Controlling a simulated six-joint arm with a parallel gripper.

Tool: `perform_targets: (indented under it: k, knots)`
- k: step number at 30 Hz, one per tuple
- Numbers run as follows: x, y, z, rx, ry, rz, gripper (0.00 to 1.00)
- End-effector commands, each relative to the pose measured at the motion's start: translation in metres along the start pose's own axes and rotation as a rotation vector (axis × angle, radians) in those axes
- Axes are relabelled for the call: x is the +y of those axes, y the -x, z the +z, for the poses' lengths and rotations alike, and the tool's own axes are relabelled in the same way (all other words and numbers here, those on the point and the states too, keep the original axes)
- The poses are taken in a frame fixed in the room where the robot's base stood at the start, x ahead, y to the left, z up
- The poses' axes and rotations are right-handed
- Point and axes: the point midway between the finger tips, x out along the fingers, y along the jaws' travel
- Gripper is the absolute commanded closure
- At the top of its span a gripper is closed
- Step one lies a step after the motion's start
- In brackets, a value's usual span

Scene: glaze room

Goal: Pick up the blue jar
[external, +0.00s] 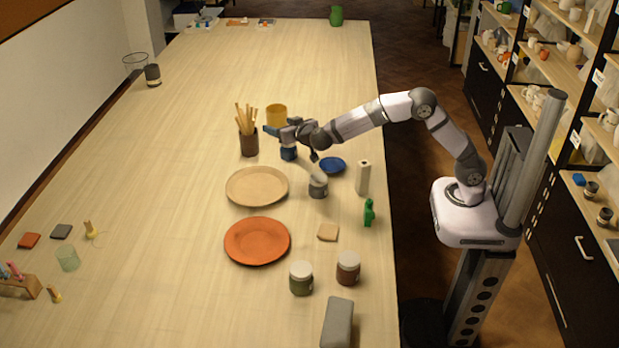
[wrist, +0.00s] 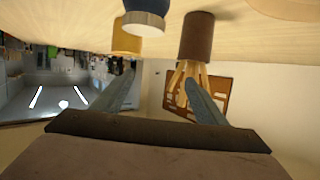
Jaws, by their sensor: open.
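The blue jar (external: 288,153) stands on the table below my gripper, partly covered by it in the external view. In the wrist view, which appears upside down, the blue jar (wrist: 147,5) with its pale lid shows at the top edge, partly cut off. My gripper (external: 279,128) is open and roughly level, pointing left above the jar. In the wrist view my gripper (wrist: 160,88) shows two spread fingers with nothing between them. The jar lies outside the fingers, and I see no contact.
A brown holder with sticks (external: 249,146) stands left of the jar and a yellow cup (external: 276,113) behind it. The table's left middle is clear.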

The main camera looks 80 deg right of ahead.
Motion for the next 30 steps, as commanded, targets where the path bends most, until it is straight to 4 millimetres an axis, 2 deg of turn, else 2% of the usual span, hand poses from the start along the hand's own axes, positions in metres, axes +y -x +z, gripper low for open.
perform_targets:
  k: [1, 3, 6, 11, 18, 26, 30]
  knots:
    - [0.014, -0.007, -0.001, -0.018, -0.002, 0.035, 0.34]
    - [0.027, -0.012, 0.002, -0.035, -0.003, 0.065, 0.34]
    - [0.033, -0.015, 0.003, -0.045, -0.003, 0.082, 0.34]
    - [0.034, -0.017, 0.011, -0.046, -0.001, 0.083, 0.34]
    - [0.033, -0.024, 0.033, -0.045, -0.003, 0.081, 0.34]
    - [0.033, -0.026, 0.039, -0.044, -0.003, 0.08, 0.34]
    - [0.034, -0.029, 0.05, -0.046, -0.001, 0.081, 0.34]
